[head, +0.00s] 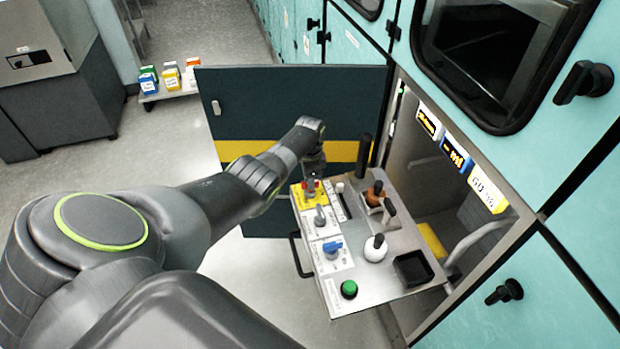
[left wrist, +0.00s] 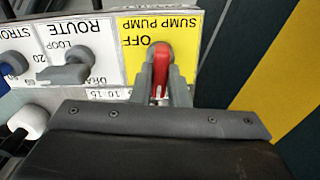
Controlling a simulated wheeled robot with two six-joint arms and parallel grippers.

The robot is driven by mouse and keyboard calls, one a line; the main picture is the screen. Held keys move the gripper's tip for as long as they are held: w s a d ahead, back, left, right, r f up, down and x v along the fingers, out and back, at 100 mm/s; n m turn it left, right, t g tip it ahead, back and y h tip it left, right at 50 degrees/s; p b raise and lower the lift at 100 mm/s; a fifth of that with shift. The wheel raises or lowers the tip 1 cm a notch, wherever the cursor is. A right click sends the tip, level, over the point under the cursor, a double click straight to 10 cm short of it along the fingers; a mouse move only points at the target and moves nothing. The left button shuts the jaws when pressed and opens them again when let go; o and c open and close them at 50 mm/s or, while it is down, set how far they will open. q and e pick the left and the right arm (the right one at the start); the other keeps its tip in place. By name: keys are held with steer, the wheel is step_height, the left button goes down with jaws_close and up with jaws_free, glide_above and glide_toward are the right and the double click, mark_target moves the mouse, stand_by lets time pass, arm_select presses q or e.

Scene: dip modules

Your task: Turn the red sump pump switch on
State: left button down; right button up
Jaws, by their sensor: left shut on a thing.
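The red sump pump switch (left wrist: 161,66) sits on a yellow label plate (left wrist: 188,30) that reads SUMP PUMP and OFF. The red switch (head: 311,184) and the yellow plate (head: 309,198) also show at the far left corner of the panel in the head view. My left gripper (left wrist: 162,80) is shut on the red switch, with one grey finger on each side of it. In the head view my left gripper (head: 313,172) comes down over the switch from above. The fingers hide part of the switch's lower end. My right gripper is not in view.
On the pulled-out panel (head: 388,262) are a grey route knob (head: 320,216), a blue knob (head: 332,248), a green button (head: 349,289), several upright levers and a black tray (head: 413,268). An open dark door (head: 290,110) stands just behind the gripper.

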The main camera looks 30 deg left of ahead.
arm_select(q)
steer(key=shift+r+n, duration=0.1)
steer(key=shift+n, duration=0.5)
steer(key=c, duration=1.4)
jaws_free()
steer(key=shift+r+p, duration=0.3)
step_height(320, 180, up, 5)
steer(key=shift+a+r+p, duration=0.1)
steer(key=shift+p, duration=0.75)
step_height(320, 180, up, 12)
steer(key=shift+f, duration=0.25)
